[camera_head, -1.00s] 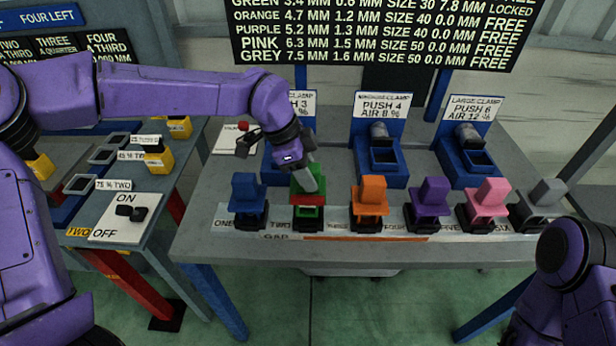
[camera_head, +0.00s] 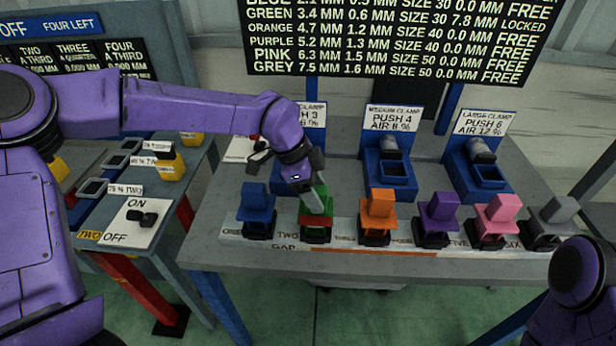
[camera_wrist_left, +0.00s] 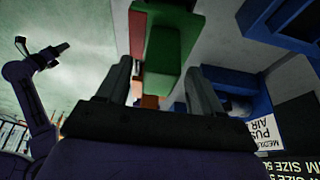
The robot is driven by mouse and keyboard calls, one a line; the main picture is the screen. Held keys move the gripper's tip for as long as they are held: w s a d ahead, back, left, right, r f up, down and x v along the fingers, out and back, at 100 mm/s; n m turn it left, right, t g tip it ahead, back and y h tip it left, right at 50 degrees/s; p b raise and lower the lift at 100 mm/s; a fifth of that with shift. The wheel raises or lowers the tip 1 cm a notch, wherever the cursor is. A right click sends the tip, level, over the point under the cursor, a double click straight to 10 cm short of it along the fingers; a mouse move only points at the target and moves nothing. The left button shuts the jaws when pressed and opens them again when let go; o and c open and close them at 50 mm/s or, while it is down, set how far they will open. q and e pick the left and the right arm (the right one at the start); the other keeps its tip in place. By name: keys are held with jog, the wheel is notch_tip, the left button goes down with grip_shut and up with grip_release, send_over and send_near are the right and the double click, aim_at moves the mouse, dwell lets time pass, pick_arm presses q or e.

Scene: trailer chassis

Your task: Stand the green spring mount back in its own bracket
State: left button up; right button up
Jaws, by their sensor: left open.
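The green spring mount (camera_head: 328,196) stands in the row on the bench, above the place marked TWO. In the left wrist view, the green block (camera_wrist_left: 172,50) lies just beyond and between the open fingertips (camera_wrist_left: 158,68).
A blue mount (camera_head: 257,197) stands close on the left and an orange one (camera_head: 377,202) on the right, with purple, pink and grey beyond. Blue clamps (camera_head: 388,172) stand behind. The board (camera_head: 400,40) shows green at 7.8 MM, LOCKED. A switch panel (camera_head: 137,220) is left.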

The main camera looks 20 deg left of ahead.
pick_arm(q)
jog(key=b+v, duration=0.1)
jog(key=v, duration=0.9)
jog(key=shift+a+r, duration=0.15)
jog(key=shift+r, duration=0.1)
jog(key=shift+s, duration=0.15)
dwell(0.4)
